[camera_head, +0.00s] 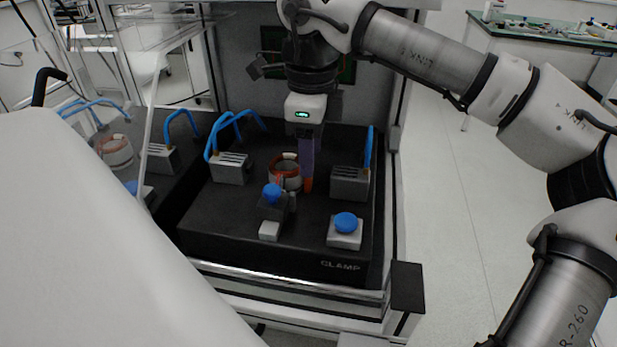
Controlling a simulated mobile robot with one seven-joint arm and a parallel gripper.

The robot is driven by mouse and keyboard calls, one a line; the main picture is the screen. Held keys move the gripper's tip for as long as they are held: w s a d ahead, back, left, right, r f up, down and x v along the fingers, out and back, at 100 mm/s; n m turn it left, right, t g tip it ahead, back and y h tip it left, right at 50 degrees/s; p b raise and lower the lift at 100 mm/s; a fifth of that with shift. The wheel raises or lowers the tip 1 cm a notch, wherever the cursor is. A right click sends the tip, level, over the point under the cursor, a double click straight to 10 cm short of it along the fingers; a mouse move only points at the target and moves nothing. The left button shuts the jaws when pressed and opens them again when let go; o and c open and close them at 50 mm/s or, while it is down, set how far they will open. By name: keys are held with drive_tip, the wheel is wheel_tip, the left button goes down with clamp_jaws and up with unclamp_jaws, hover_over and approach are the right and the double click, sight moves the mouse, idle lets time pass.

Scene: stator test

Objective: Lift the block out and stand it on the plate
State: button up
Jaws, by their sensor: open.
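A short round stator-like block (286,172), pale with copper-orange bands, sits near the middle of a black fixture marked CLAMP (245,235). It is upright between two grey clamp blocks. My gripper (307,186) points straight down just to the right of the round block, its fingers reaching low beside it. The jaws are open; the far finger is hard to make out, and I cannot tell whether a finger touches the block. The lower part of the block is partly hidden by a blue-knobbed piece in front. I cannot pick out a separate plate.
Grey clamp blocks stand left (230,169) and right (350,183), with blue hoses. A blue-knobbed clamp (271,194) stands in front, and a blue button box (345,231) at front right. A clear panel (158,110) borders the left. The fixture's front left is bare.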

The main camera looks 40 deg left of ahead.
sight(311, 190)
drive_tip(key=shift+f, duration=2.65)
drive_tip(key=c, duration=1)
drive_tip(key=shift+c, duration=0.2)
